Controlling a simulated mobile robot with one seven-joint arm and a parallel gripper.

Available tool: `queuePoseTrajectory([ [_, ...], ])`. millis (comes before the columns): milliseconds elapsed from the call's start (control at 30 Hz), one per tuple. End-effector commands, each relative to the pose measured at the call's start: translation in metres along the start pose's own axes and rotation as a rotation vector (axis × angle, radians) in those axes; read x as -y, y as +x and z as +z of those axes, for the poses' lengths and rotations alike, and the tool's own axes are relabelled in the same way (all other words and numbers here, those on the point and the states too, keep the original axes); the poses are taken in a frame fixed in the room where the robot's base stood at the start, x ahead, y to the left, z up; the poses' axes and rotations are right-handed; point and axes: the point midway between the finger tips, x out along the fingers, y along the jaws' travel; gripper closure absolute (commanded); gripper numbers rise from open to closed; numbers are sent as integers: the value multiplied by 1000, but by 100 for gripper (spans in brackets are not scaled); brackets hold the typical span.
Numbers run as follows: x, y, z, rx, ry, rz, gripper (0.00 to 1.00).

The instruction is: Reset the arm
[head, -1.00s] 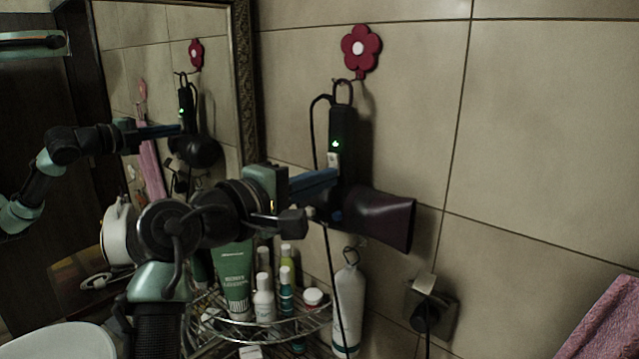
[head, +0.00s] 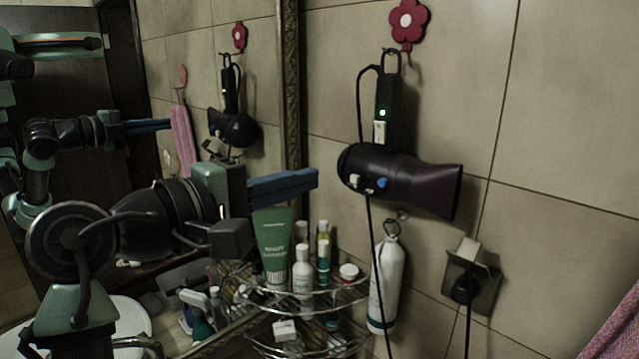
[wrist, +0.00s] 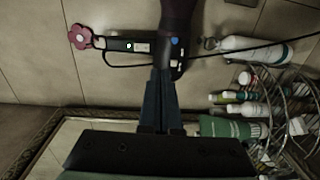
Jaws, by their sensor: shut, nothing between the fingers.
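My gripper (head: 312,179) is shut and empty, its blue fingers pointing right in the head view. Its shut fingers also show in the wrist view (wrist: 160,75), pointing at the hair dryer. The black and purple hair dryer (head: 410,180) hangs on the tiled wall below a red flower hook (head: 409,22). In the head view a gap shows between my fingertips and the dryer. A black plug unit with a green light (head: 386,110) hangs from the hook above the dryer. The dryer also shows in the wrist view (wrist: 176,22), at the top.
A wire corner shelf (head: 330,305) below my gripper holds a green tube (head: 275,245) and several bottles. A white bottle (head: 388,280) hangs on the wall. A wall socket (head: 470,285) is at right. A framed mirror (head: 291,90) stands close on the left.

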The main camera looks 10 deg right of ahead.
Motion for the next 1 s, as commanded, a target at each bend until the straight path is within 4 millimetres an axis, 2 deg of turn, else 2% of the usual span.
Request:
queuePoseTrajectory([
  [400,0,-3,0,1,0,0,100],
  [533,0,4,0,-65,110,12,100],
  [667,-9,9,0,-247,395,40,100],
  [767,-27,1,4,-440,678,60,100],
  [867,-50,-20,14,-653,956,64,100],
  [1000,-82,-65,44,-963,1310,34,100],
])
